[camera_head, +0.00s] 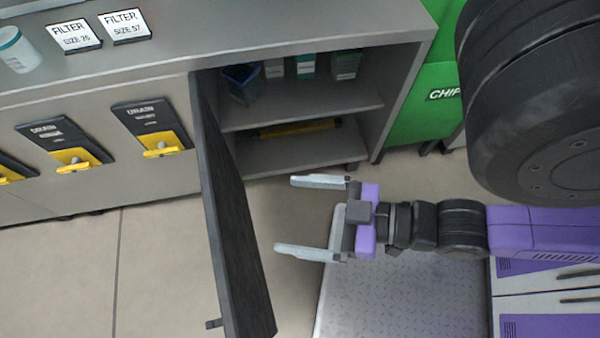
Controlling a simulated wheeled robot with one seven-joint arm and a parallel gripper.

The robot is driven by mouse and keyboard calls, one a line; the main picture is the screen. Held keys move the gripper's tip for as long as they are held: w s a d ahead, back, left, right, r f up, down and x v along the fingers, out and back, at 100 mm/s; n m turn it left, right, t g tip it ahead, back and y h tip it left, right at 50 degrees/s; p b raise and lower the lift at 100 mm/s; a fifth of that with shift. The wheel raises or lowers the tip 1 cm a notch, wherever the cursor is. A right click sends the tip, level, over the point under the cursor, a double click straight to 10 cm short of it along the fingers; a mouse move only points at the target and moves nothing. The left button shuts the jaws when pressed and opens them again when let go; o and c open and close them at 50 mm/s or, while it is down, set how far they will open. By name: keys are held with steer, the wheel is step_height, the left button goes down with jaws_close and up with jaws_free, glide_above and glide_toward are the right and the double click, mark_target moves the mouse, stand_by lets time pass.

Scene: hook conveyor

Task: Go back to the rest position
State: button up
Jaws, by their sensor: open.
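My gripper (312,216) is open and empty. Its two pale fingers point left, apart from each other, over the floor in front of an open cabinet (400,100). The cabinet's dark door (238,220) stands swung out to the left of the fingertips, with a small gap between them in the picture. My purple and black arm reaches in from the right.
The cabinet shelves hold a dark blue bin (242,84) and several small containers. Black and yellow drain units (68,146) line the front at left. The grey counter (200,40) carries filter signs and a white cup (17,50). A green chip bin (425,105) stands right.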

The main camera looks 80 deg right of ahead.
step_height(320, 180, up, 14)
steer(key=p, duration=1.4)
steer(key=shift+c, duration=0.2)
